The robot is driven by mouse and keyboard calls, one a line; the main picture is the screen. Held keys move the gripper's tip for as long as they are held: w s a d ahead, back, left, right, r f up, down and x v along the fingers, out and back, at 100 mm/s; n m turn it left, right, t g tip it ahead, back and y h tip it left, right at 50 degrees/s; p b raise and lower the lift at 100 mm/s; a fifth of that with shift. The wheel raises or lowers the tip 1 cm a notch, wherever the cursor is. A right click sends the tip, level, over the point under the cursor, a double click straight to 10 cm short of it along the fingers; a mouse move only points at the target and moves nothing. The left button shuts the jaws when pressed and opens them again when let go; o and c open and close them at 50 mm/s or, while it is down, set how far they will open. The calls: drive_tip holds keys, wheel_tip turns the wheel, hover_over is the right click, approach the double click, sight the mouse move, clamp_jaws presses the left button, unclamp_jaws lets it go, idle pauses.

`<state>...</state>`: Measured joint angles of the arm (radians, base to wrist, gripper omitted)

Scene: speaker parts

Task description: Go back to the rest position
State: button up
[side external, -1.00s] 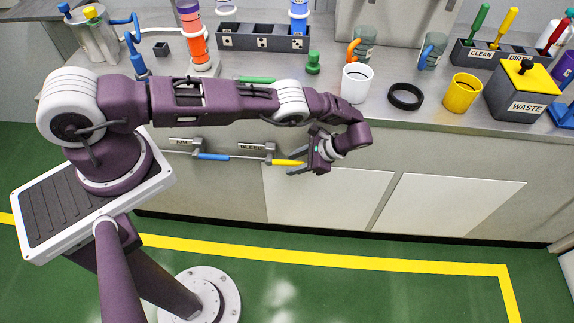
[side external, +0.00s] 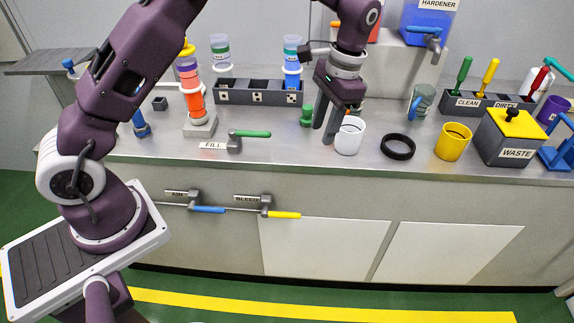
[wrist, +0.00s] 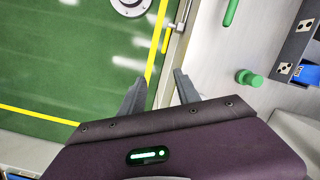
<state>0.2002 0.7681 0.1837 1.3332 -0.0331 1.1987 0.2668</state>
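My gripper (side external: 324,134) hangs over the bench, pointing down, between the green knob and the white cup (side external: 349,136) in the side external view. Its two fingers stand apart with nothing between them. In the wrist view the open fingers (wrist: 159,77) show over the bench's front edge, with the green floor at left. My arm is raised, and its upper part leaves the top of the side view. The yellow handle (side external: 284,215) and the blue handle (side external: 208,210) on the bench front are apart from my gripper.
A green knob (side external: 307,116) stands close to my fingers, and a black ring (side external: 398,147) lies right of the white cup. A yellow cup (side external: 454,142) and the waste bin (side external: 508,142) are farther right. A green handle (side external: 250,134) is at left. The floor before the bench is clear.

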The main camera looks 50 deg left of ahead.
drive_tip(key=s+a+r+n+t+h, duration=0.1)
drive_tip(key=s+r, duration=0.3)
drive_tip(key=r, duration=0.2)
drive_tip(key=s+r+t, duration=0.1)
drive_tip(key=s+r, duration=0.2)
drive_tip(key=r, duration=0.3)
drive_tip(key=s+r+n+t, duration=0.1)
drive_tip(key=s+t, duration=0.1)
drive_tip(key=s, duration=0.9)
drive_tip(key=s+a+r+n+t, duration=0.1)
drive_tip(key=s+r+t, duration=0.1)
drive_tip(key=s, duration=0.9)
drive_tip(key=shift+a+n+t, duration=0.15)
drive_tip(key=shift+n+t, duration=0.15)
drive_tip(key=shift+t, duration=0.3)
